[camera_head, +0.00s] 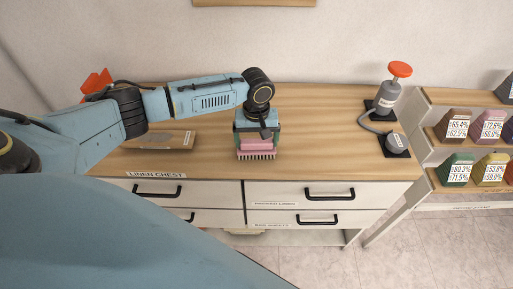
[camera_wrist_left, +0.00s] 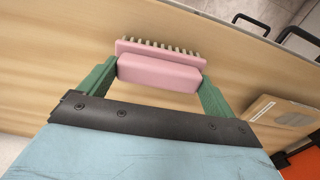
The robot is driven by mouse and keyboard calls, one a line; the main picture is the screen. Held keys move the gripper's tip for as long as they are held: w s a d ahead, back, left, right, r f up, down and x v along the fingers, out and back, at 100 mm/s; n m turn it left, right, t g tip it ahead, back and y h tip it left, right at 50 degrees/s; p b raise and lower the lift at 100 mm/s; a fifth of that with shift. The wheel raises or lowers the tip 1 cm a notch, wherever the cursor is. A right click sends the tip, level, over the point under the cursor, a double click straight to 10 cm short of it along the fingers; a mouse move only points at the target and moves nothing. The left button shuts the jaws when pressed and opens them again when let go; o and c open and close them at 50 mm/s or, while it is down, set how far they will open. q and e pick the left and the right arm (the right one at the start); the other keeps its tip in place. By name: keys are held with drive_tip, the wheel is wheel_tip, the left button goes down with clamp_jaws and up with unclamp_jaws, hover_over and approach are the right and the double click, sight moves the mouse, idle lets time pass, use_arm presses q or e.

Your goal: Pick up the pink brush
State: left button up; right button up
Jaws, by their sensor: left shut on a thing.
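The pink brush (camera_head: 257,147) is at the middle of the wooden chest top, near its front edge, with its pale bristles toward that edge. In the left wrist view the brush (camera_wrist_left: 160,72) sits between the two green fingers. My left gripper (camera_head: 257,139) reaches down from above and is shut on the brush's pink body; it shows in the left wrist view too (camera_wrist_left: 158,82). I cannot tell whether the brush touches the wood. My right gripper is in neither view.
A grey pump with a red knob (camera_head: 400,69) stands at the back right, joined by a hose to a grey part on a black pad (camera_head: 396,143). A flat labelled board (camera_head: 160,139) lies at left, near an orange-red thing (camera_head: 97,82). Coloured blocks (camera_head: 456,168) fill the right-hand rack.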

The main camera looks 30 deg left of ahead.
sight(257, 141)
use_arm(q)
drive_tip(key=shift+r, duration=0.1)
wheel_tip(257, 141, up, 10)
drive_tip(key=shift+f+p, duration=0.1)
drive_tip(key=shift+p, duration=0.25)
